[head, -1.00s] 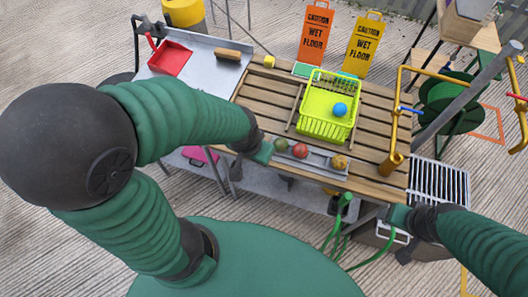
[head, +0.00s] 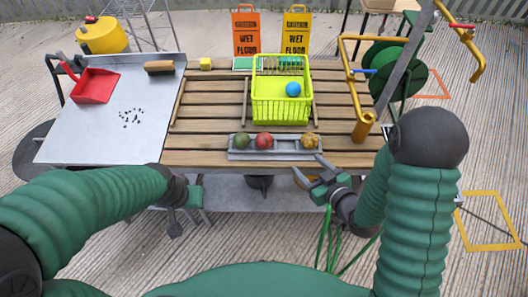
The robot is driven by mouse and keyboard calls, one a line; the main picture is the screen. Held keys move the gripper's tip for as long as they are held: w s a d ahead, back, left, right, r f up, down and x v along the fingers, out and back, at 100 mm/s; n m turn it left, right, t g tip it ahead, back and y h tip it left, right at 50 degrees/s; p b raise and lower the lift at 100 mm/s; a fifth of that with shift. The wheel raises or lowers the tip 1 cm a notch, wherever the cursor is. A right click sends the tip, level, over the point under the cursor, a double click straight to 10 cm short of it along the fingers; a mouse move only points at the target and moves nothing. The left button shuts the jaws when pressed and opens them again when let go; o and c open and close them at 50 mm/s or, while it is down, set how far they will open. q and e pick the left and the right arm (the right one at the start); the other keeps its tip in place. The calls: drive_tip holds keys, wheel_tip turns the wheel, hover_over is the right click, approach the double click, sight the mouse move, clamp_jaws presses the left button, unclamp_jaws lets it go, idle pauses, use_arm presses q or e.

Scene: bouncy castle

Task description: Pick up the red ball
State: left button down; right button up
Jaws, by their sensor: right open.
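The red ball (head: 264,141) sits in the middle of a grey tray (head: 275,154) at the table's front edge. A green ball (head: 242,140) is to its left and a yellow ball (head: 309,141) to its right, with a gap between red and yellow. My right gripper (head: 318,184) is open and empty, in front of the table edge, below and right of the red ball. My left gripper (head: 184,200) is in front of the table's left part, apart from the balls; its jaws are too unclear to read.
A yellow-green basket (head: 281,108) holding a blue ball (head: 293,89) stands behind the tray. A yellow pipe frame (head: 364,125) rises at the right of the slatted table (head: 205,140). A red dustpan (head: 95,87) and a brush (head: 159,68) lie on the metal top at left.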

drive_tip(key=s+a+f+t+y+b, duration=0.2)
drive_tip(key=a+f+y+b, duration=0.1)
drive_tip(key=a+y+b, duration=0.1)
drive_tip(key=b, duration=1)
approach(269, 145)
drive_tip(key=shift+w+f+t, duration=0.2)
drive_tip(key=shift+f+t, duration=0.1)
drive_tip(key=shift+f, duration=0.45)
drive_tip(key=shift+w+a+r+p, duration=0.5)
drive_tip(key=shift+w+a, duration=0.2)
drive_tip(key=shift+w, duration=0.1)
drive_tip(key=x, duration=0.3)
drive_tip(key=shift+w+f, duration=0.1)
drive_tip(key=shift+w, duration=0.05)
drive_tip(key=b+x, duration=0.1)
drive_tip(key=x, duration=0.5)
drive_tip(key=shift+a, duration=0.1)
use_arm(q)
drive_tip(key=s+x, duration=0.2)
drive_tip(key=x, duration=0.6)
drive_tip(key=s+f+x, duration=0.1)
drive_tip(key=x, duration=0.8)
drive_tip(key=shift+s+a, duration=0.25)
drive_tip(key=shift+s, duration=0.1)
use_arm(e)
drive_tip(key=shift+s, duration=0.25)
drive_tip(key=c, duration=1.1)
